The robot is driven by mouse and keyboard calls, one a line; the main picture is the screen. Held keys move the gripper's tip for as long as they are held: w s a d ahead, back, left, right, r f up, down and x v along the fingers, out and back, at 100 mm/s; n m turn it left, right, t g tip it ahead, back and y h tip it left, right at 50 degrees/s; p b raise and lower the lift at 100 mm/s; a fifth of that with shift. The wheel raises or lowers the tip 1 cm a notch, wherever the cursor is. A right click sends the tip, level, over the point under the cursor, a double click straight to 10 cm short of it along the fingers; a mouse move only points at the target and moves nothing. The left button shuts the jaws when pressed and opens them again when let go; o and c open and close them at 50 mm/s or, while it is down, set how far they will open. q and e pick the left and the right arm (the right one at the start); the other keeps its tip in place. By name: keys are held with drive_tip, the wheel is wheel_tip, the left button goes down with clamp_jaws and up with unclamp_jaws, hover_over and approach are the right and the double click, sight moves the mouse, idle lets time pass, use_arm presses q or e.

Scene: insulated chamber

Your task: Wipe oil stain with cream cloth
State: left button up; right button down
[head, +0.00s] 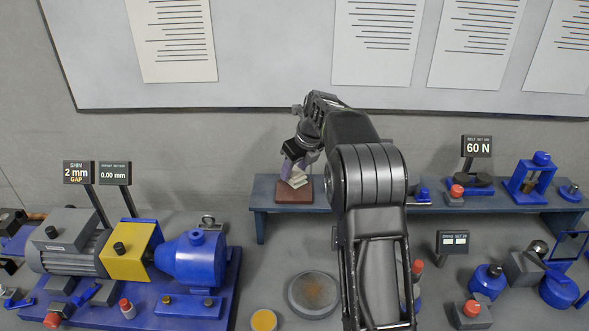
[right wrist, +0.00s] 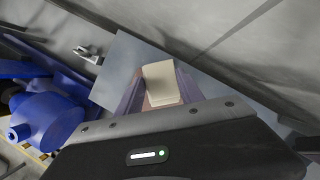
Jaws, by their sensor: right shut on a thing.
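The cream cloth (head: 300,180) is a small pale block-like piece at the left end of the raised blue-grey bench. It also shows between the fingers in the right wrist view (right wrist: 160,82). My right gripper (head: 291,170) is shut on it, pointing down just over a reddish-brown pad (head: 294,192). I cannot tell whether the cloth still touches the pad. The brown oil stain (head: 316,291) lies on a round grey plate (head: 293,305) on the lower surface, in front of the bench and apart from the gripper. My left gripper is not in view.
A motor and blue pump assembly (head: 190,258) with a yellow guard (head: 130,252) stands at left. The blue-grey bench (head: 262,200) runs along the back wall. A yellow-topped round item (head: 263,320) sits near the plate. Blue fixtures (head: 487,278) crowd the right. My right arm covers the middle.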

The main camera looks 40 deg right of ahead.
sight(293, 179)
drive_tip(key=shift+s+a+f, duration=0.1)
drive_tip(key=shift+f, duration=0.1)
drive_tip(key=shift+s+a+b, duration=0.55)
drive_tip(key=shift+s+a, duration=0.3)
drive_tip(key=shift+s, duration=0.25)
drive_tip(key=shift+s+a+r, duration=0.1)
drive_tip(key=shift+s+a, duration=0.15)
drive_tip(key=shift+s, duration=0.15)
drive_tip(key=shift+s+a, duration=0.1)
drive_tip(key=shift+s+a+r, duration=0.1)
drive_tip(key=shift+s+a, duration=0.45)
drive_tip(key=shift+s, duration=0.15)
drive_tip(key=shift+s+a+r, duration=0.1)
drive_tip(key=shift+s+a, duration=0.4)
drive_tip(key=shift+s, duration=0.2)
drive_tip(key=shift+r+p, duration=0.6)
drive_tip(key=shift+r, duration=2.4)
